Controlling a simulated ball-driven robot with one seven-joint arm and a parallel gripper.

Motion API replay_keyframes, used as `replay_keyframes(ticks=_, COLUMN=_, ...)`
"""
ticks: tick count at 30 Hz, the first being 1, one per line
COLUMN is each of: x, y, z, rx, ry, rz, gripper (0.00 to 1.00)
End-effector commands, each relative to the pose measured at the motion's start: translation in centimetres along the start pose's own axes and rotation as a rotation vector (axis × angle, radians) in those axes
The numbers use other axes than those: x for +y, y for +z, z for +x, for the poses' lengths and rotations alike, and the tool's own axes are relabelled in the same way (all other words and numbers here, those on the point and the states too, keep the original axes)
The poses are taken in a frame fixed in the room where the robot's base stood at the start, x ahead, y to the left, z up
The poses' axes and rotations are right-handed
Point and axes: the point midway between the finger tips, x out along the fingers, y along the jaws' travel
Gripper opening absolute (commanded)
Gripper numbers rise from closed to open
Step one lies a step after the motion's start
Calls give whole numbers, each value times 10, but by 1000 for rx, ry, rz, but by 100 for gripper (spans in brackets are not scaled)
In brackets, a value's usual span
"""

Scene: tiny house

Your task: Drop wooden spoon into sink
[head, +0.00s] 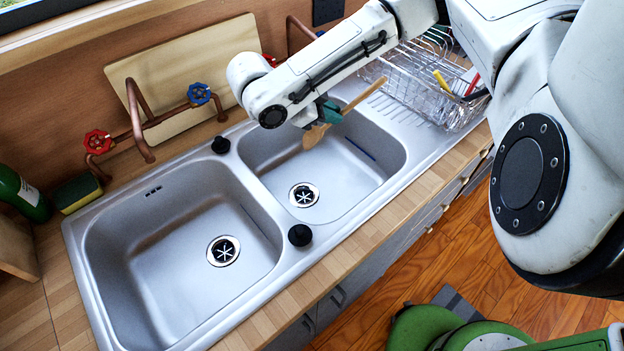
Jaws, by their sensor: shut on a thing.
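The wooden spoon (363,97) is in my gripper (326,112), above the right basin of the steel sink (180,268). My gripper is shut on the spoon's handle. The spoon is tilted, with its bowl low at the left and its handle end up at the right. The spoon appears apart from the basin floor. Part of the fingers is hidden behind my arm. The sink has a large left basin and a smaller right basin, each with a drain. Both basins look empty except for a thin dark mark on the right basin's wall.
A wire dish rack (420,85) with utensils stands on the drainboard at the right. Copper taps with red and blue handles (199,93) rise behind the sink. A green bottle (22,195) and a sponge (78,192) are at the left. A cutting board (185,68) leans at the back.

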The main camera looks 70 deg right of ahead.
Motion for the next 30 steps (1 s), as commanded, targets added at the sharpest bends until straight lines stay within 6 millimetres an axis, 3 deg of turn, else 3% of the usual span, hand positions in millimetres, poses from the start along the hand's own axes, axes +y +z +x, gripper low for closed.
replay_keyframes(ticks=2, x=0, y=0, z=0, rx=0, ry=0, rz=0, gripper=0)
replay_keyframes(ticks=3, x=0, y=0, z=0, rx=0, ry=0, rz=0, gripper=14)
replay_keyframes(ticks=12, x=0, y=0, z=0, rx=0, ry=0, rz=0, gripper=42)
replay_keyframes(ticks=22, x=-1, y=0, z=-6, rx=-1, ry=-1, rz=0, gripper=42)
replay_keyframes(ticks=30, x=-1, y=0, z=-52, rx=-2, ry=-6, rz=-1, gripper=42)
